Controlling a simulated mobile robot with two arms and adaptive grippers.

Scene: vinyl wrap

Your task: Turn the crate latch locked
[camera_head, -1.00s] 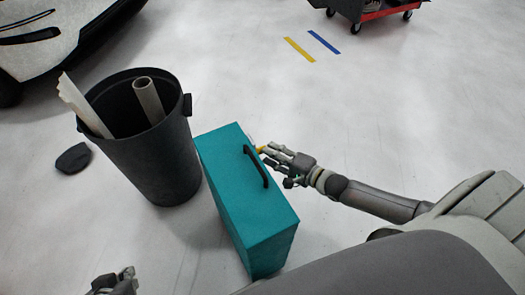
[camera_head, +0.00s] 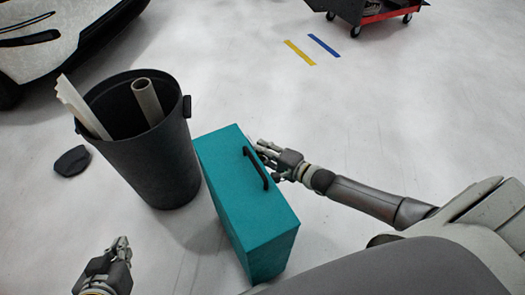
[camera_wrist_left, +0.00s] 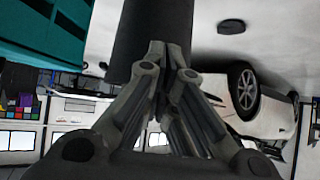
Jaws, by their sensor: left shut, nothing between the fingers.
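The teal crate (camera_head: 245,208) stands on the floor in the head view, with a black handle (camera_head: 256,167) on top. It also shows at the upper left of the left wrist view (camera_wrist_left: 60,30). My right gripper (camera_head: 260,149) is at the crate's right side near the handle; whether its fingers are open or shut is unclear. The latch is not visible now; that side of the crate faces away and is partly behind the right gripper. My left gripper (camera_head: 122,242) is shut and empty, left of the crate. Its fingers also show in the left wrist view (camera_wrist_left: 166,62).
A dark bin (camera_head: 155,165) with rolls in it stands close left of the crate. A black object (camera_head: 72,160) lies on the floor by the bin. A car (camera_head: 50,45) is at the upper left and a red cart (camera_head: 385,12) at the top.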

